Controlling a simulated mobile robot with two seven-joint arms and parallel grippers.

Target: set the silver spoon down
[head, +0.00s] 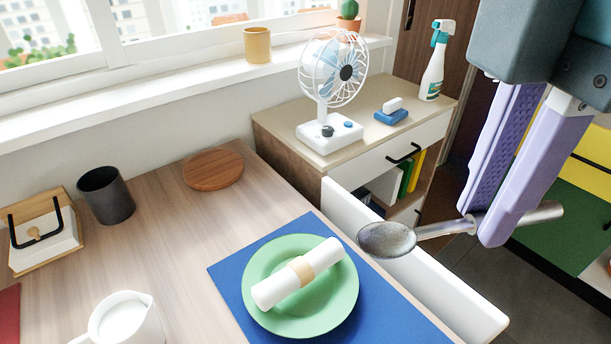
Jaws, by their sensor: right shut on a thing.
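The silver spoon (388,239) is held in the air at the right of the head view, over the white chair back beside the table. Its bowl points left and its handle runs to the right between my fingers. My right gripper (484,222) has pale purple fingers that point down and are shut on the spoon's handle. On the wooden table, a green plate (257,268) lies on a blue placemat (231,273). A rolled white napkin (275,289) with a tan band lies across the plate. My left gripper is not in view.
A white jug (123,322), a dark cup (106,195), a round wooden board (213,169) and a napkin holder (40,235) stand on the table. A white chair (420,277) is at the table's right edge. A cabinet behind holds a fan (331,135) and a spray bottle (434,70). Bare tabletop shows left of the placemat.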

